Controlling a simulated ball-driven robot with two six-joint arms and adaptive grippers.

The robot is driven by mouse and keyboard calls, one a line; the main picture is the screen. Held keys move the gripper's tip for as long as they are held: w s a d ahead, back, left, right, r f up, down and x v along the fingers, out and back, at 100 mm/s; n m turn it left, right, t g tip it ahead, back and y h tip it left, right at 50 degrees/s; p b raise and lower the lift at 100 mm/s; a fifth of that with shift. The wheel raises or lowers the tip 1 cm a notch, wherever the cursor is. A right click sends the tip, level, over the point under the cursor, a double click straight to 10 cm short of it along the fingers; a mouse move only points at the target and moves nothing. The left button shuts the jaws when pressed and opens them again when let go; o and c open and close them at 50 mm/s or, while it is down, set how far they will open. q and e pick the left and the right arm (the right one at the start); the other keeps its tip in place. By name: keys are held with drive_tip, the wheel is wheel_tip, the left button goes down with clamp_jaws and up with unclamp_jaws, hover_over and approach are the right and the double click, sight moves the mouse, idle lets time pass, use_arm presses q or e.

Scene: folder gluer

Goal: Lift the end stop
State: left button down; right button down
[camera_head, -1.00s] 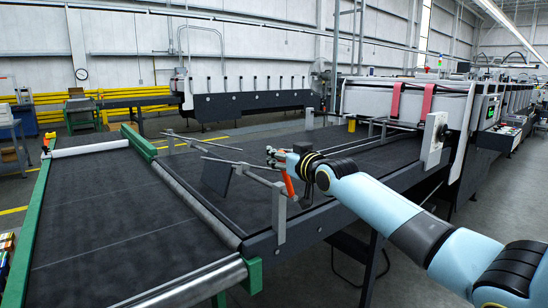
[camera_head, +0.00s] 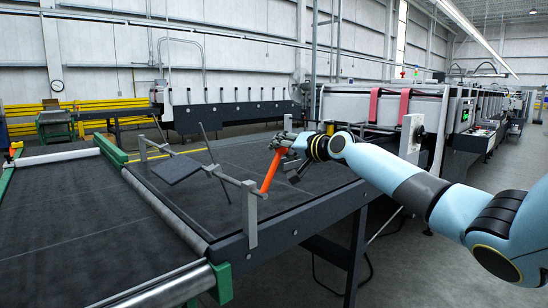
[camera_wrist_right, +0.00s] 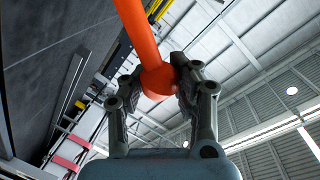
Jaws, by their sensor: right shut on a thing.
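The end stop is a dark flat plate (camera_head: 175,168) on a thin crossbar (camera_head: 220,175) above the conveyor's black belt. In the head view the plate is swung up and lies close to flat. An orange handle (camera_head: 270,173) stands tilted up from the bar's near end, by a grey post (camera_head: 250,215). My right gripper (camera_head: 283,143) is at the upper end of the handle. In the right wrist view the gripper (camera_wrist_right: 160,85) has its fingers on both sides of the orange handle's end (camera_wrist_right: 157,80), shut on it. My left gripper is not in view.
The large folder gluer machine (camera_head: 380,105) with red belts stands at the back right. A thin rod (camera_head: 214,150) sticks up from the crossbar. The belt around the plate is clear.

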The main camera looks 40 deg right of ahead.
drive_tip(key=shift+d+f+m+b, duration=0.8)
drive_tip(key=shift+d+f+b, duration=0.05)
drive_tip(key=shift+f+b, duration=0.2)
drive_tip(key=c, duration=1.5)
unclamp_jaws()
drive_tip(key=o, duration=0.6)
drive_tip(key=shift+s+d+r, duration=0.2)
drive_tip(key=shift+s, duration=0.1)
drive_tip(key=shift+w+r, duration=0.1)
drive_tip(key=shift+w, duration=0.05)
drive_tip(key=shift+a, duration=0.1)
drive_tip(key=shift+s+d+r, duration=0.1)
drive_tip(key=shift+s+r, duration=0.1)
drive_tip(key=shift+s, duration=1.05)
drive_tip(key=shift+s+d+r, duration=0.1)
drive_tip(key=shift+s+r, duration=0.05)
drive_tip(key=shift+s, duration=1.05)
drive_tip(key=shift+s+r, duration=0.2)
drive_tip(key=shift+s, duration=1.05)
